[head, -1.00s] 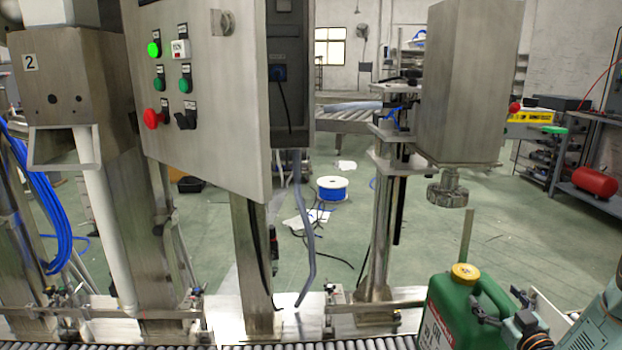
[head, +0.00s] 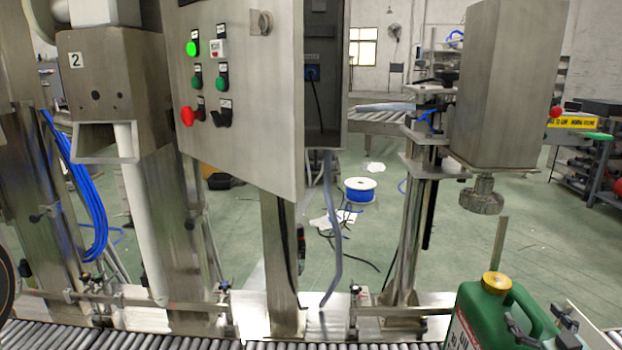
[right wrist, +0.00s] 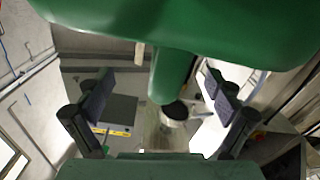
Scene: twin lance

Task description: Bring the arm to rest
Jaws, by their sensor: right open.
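A green jug (head: 478,318) with a yellow cap (head: 497,283) stands upright at the lower right of the head view, by the roller conveyor. Its base is cut off by the frame. My right gripper (head: 543,327) is at the jug's handle side, with its fingers apart. In the right wrist view, the green jug (right wrist: 200,28) fills the top. Its handle (right wrist: 170,75) comes down between the two open fingers of my right gripper (right wrist: 160,90), with gaps on both sides. My left gripper is not in view.
The roller conveyor (head: 390,346) runs along the bottom edge. Behind it stand a control cabinet (head: 235,110) with buttons, a filling station marked 2 (head: 115,85), and a capping head (head: 482,195) above and behind the jug. A blue spool (head: 360,190) lies on the open floor.

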